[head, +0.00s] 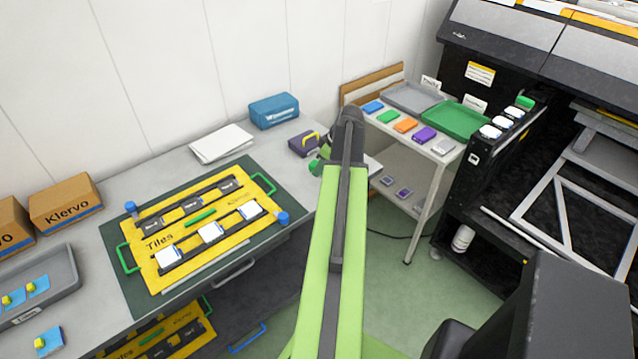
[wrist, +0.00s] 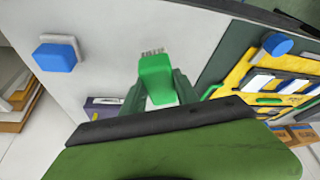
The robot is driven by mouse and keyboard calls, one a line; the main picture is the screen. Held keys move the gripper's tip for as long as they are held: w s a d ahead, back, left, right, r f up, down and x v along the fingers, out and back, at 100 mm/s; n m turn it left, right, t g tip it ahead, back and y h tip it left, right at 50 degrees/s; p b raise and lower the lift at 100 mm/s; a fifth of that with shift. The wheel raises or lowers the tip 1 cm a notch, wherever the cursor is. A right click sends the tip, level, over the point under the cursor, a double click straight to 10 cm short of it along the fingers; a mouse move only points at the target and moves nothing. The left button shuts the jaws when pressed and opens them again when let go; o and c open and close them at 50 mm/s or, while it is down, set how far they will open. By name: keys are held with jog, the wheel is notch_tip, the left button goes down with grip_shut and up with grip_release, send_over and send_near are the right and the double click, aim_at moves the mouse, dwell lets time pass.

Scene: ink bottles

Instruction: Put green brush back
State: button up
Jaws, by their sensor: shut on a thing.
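My gripper (wrist: 158,92) is shut on the green brush (wrist: 155,72). In the head view my arm hides most of the gripper, and only a little green shows beside the arm's end. A dark purple box (head: 303,146) with a yellow piece on top stands close to the gripper on the worktop; it also shows in the wrist view (wrist: 101,102), partly hidden by my arm.
A yellow tile board (head: 205,218) on a dark green mat lies left of my arm. A blue case (head: 273,111) and white paper (head: 221,143) are at the back. A side table with a green tray (head: 456,119) and a black machine (head: 500,130) stand right.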

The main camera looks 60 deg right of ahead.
jog(key=shift+w+d+f, duration=0.1)
jog(key=shift+w+f, duration=0.2)
jog(key=shift+w, duration=0.25)
notch_tip(320, 180, down, 4)
jog(key=b, duration=0.4)
jog(key=shift+f, duration=0.15)
jog(key=shift+r, duration=0.2)
jog(key=shift+f, duration=0.1)
jog(key=o, duration=0.7)
jog(key=shift+f, duration=0.1)
jog(key=o, duration=0.5)
